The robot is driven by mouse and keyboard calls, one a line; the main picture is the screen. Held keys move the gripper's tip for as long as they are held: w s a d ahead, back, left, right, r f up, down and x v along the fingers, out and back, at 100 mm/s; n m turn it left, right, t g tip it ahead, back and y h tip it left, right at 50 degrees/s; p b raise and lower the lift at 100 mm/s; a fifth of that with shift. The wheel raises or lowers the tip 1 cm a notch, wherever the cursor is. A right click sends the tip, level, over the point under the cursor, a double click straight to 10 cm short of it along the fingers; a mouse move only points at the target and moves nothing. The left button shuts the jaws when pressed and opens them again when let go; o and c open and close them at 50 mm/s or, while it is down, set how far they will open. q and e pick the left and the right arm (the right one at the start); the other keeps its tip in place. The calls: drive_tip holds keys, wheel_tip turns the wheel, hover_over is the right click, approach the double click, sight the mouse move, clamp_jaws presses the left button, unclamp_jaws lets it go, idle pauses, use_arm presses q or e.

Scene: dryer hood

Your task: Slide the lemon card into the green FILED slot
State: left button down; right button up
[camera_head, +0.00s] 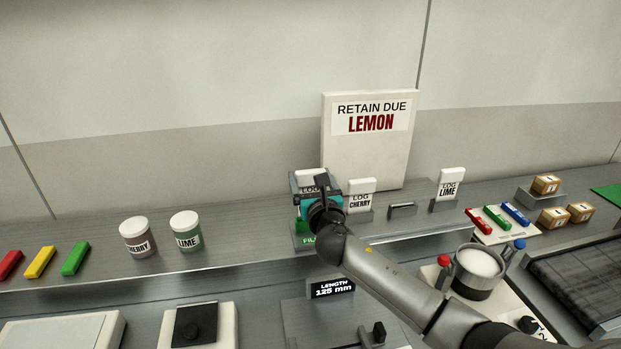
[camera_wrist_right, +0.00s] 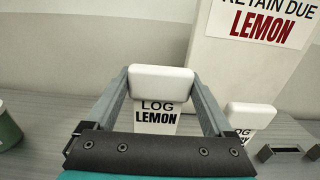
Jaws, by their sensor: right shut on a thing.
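The white lemon card (camera_wrist_right: 158,108), lettered LOG LEMON, stands upright between the two fingers of my right gripper (camera_wrist_right: 160,98) in the right wrist view. The gripper is shut on it. In the head view my right gripper (camera_head: 312,188) hides much of the lemon card (camera_head: 308,176). The green FILED slot (camera_head: 303,239) shows just below the gripper, its label partly covered. The card's lower edge is hidden, so I cannot tell whether it is inside the slot. My left gripper is not in view.
The cherry card (camera_head: 361,194) stands close to the right of my gripper. An empty grey holder (camera_head: 402,210) and the lime card (camera_head: 451,184) are farther right. The RETAIN DUE LEMON board (camera_head: 367,150) stands behind. Two jars, with the lime jar (camera_head: 186,231) nearer, are left.

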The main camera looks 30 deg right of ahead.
sight(311, 190)
drive_tip(key=shift+f+b, duration=0.9)
drive_tip(key=shift+f, duration=0.3)
drive_tip(key=shift+f, duration=0.35)
drive_tip(key=shift+f+b, duration=0.6)
drive_tip(key=shift+b, duration=0.1)
drive_tip(key=o, duration=1.1)
drive_tip(key=p+v, duration=0.1)
drive_tip(key=v, duration=1.4)
drive_tip(key=shift+s, duration=0.15)
